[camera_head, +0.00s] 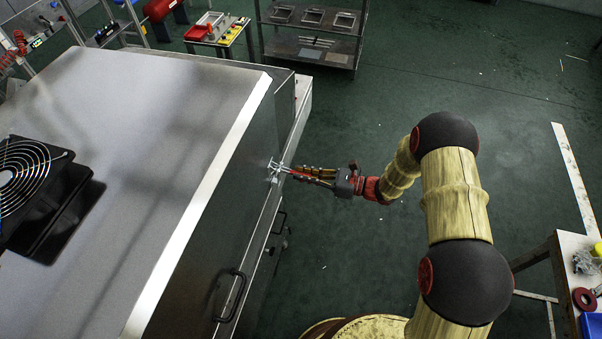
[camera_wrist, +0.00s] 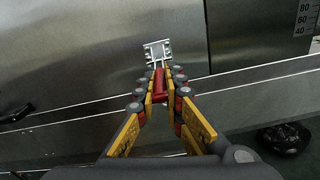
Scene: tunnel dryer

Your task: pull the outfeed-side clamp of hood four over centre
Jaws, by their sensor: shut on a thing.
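The clamp (camera_head: 275,168) is a small metal toggle on the side wall of the steel hood (camera_head: 190,215). In the wrist view its metal bracket (camera_wrist: 157,52) is fixed to the hood wall, and its red handle (camera_wrist: 160,86) points toward me. My gripper (camera_head: 300,173) is beside the hood wall, and in the wrist view (camera_wrist: 162,92) its yellow fingers are shut around the red handle. The fingers hide part of the handle. I cannot tell from these views whether the clamp is over centre.
A black fan (camera_head: 35,190) sits on the hood top. A black pull handle (camera_head: 231,296) is on the hood's near side. A table (camera_head: 575,245) is at the right. Green floor lies open between.

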